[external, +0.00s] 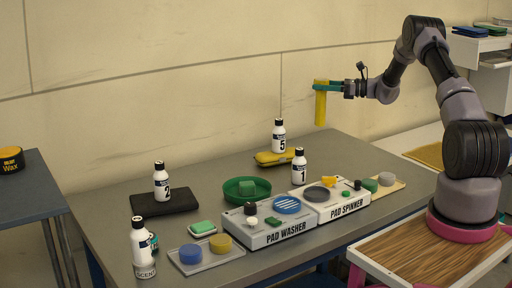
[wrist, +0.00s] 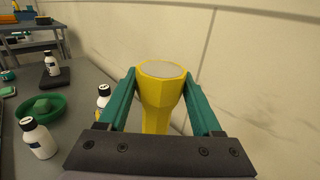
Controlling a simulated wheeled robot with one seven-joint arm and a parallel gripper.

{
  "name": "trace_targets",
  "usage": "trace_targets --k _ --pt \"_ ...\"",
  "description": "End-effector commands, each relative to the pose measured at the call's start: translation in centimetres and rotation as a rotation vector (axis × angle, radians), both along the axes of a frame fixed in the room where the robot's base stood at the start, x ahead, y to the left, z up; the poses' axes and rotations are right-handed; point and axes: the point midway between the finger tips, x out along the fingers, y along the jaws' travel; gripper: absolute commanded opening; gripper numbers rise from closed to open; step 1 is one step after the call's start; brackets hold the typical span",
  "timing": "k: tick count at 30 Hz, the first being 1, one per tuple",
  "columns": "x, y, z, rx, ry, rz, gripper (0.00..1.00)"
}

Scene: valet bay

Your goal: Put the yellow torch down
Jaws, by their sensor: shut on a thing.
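The yellow torch (external: 321,108) hangs upright in the air above the back right part of the grey table (external: 350,150). My gripper (external: 326,87) is shut on the torch near its upper end. In the wrist view the torch (wrist: 160,95) stands between the two green fingers of my gripper (wrist: 162,90), its pale round end face toward the camera. The torch's lower end is clear of the table in the external view.
A pad washer (external: 262,232), a pad spinner (external: 335,198) and a green bowl (external: 262,197) stand in front. The table's back right is bare.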

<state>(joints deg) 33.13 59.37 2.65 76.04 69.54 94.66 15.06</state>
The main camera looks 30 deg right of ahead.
Motion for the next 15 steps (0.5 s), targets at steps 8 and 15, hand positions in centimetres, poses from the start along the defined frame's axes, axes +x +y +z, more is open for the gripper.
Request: trace_targets --k 8,15 --pt "0.5 -0.1 -4.4 0.002 0.002 0.001 0.00" --pt "0.5 -0.1 -6.5 0.001 -0.001 0.001 0.00"
